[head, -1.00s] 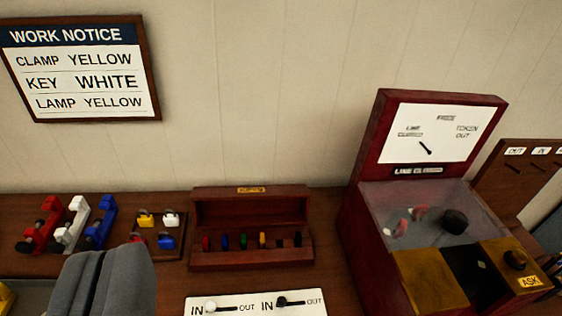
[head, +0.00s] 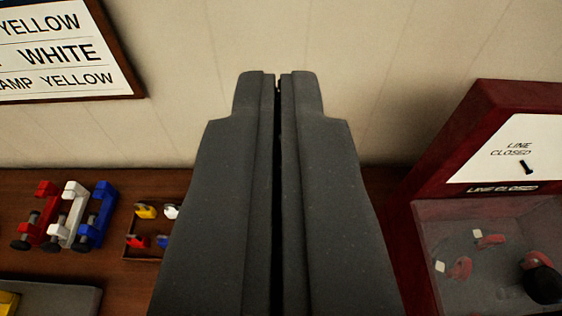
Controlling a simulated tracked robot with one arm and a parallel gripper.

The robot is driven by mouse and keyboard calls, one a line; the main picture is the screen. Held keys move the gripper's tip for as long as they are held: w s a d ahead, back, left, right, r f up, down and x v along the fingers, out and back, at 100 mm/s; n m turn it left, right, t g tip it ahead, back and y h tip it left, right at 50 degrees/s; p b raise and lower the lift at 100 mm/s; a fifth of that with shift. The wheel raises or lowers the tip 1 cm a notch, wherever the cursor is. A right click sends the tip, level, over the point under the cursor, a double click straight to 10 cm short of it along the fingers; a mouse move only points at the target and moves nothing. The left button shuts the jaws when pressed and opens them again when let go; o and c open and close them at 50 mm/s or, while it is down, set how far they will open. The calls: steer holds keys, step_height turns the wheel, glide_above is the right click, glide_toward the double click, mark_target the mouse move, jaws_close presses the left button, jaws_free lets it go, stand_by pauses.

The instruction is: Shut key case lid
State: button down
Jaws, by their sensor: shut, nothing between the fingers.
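My gripper (head: 278,85) fills the middle of the head view, pointing up the picture toward the wall. Its two dark grey fingers are together with only a thin dark seam between them, and they hold nothing. The key case and its lid are hidden behind my gripper now. I cannot tell how the lid stands or whether the fingers touch it.
Red, white and blue clamps (head: 72,215) and a small tray (head: 139,257) of coloured pieces stand left. A red cabinet (head: 408,205) with a "LINE CLOSED" panel and clear cover stands right. A work notice (head: 60,55) hangs on the wall.

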steer(key=w+f+g+p, duration=0.5)
steer(key=w+f+p, duration=0.3)
steer(key=w+f, duration=0.5)
steer(key=w+f+g+p, duration=0.2)
steer(key=f+p, duration=0.1)
steer(key=f, duration=0.3)
steer(key=w+f+g+p, duration=0.1)
steer(key=w+f+p, duration=0.1)
steer(key=f, duration=0.5)
steer(key=w+f+g+p, duration=0.2)
steer(key=w+f+p, duration=0.1)
steer(key=f, duration=0.3)
steer(key=shift+w+f+g+p, duration=0.25)
steer(key=shift+f+g+p, duration=0.05)
steer(key=shift+f, duration=0.05)
steer(key=shift+w+f, duration=0.2)
steer(key=shift+f, duration=0.35)
steer(key=p+x, duration=0.1)
steer(key=x, duration=0.7)
steer(key=shift+w+f, duration=0.25)
